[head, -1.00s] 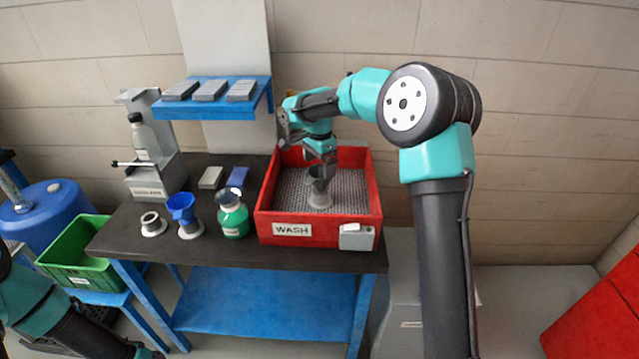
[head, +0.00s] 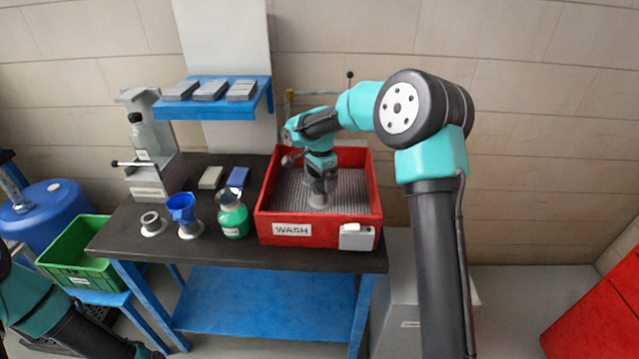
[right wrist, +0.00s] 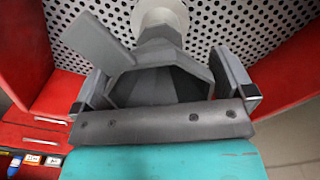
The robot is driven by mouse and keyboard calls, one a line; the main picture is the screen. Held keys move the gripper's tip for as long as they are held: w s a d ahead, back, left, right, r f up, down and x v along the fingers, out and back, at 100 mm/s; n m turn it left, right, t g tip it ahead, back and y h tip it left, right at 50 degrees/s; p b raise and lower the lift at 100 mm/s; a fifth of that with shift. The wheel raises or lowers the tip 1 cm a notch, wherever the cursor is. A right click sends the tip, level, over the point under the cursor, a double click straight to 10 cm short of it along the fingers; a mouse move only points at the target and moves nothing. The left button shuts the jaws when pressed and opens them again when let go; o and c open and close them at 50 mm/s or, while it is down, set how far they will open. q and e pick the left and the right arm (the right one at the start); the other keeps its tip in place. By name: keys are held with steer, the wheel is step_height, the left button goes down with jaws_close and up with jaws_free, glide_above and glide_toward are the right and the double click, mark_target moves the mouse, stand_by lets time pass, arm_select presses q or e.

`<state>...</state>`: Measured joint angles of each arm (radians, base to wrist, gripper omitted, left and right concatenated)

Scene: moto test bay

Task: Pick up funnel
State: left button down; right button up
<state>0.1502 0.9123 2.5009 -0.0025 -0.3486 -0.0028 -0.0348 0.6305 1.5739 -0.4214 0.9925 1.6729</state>
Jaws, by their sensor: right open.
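A grey funnel (right wrist: 160,80) with a wide faceted mouth and a flat tab stands on a pale round base inside the red wash tub (head: 290,229). In the head view my right gripper (head: 319,190) is low in the tub and mostly hides this funnel. In the right wrist view the right gripper (right wrist: 165,88) is open, with one finger on each side of the funnel's mouth. I cannot tell whether the fingers touch it. A blue funnel (head: 181,205) stands in a holder on the bench. My left arm is at the lower left; its jaws do not show clearly.
A green bottle (head: 233,217) stands between the blue funnel and the tub. A small grey ring-shaped part (head: 151,223) is at the bench's left. A blue shelf (head: 215,108) with grey blocks hangs behind. The perforated tub floor (right wrist: 225,25) is otherwise clear.

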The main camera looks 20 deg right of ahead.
steer(key=shift+c, duration=0.4)
steer(key=c, duration=0.7)
steer(key=shift+o, duration=0.2)
steer(key=shift+r, duration=0.15)
step_height(320, 180, up, 10)
stand_by(0.4)
steer(key=shift+r, duration=2.4)
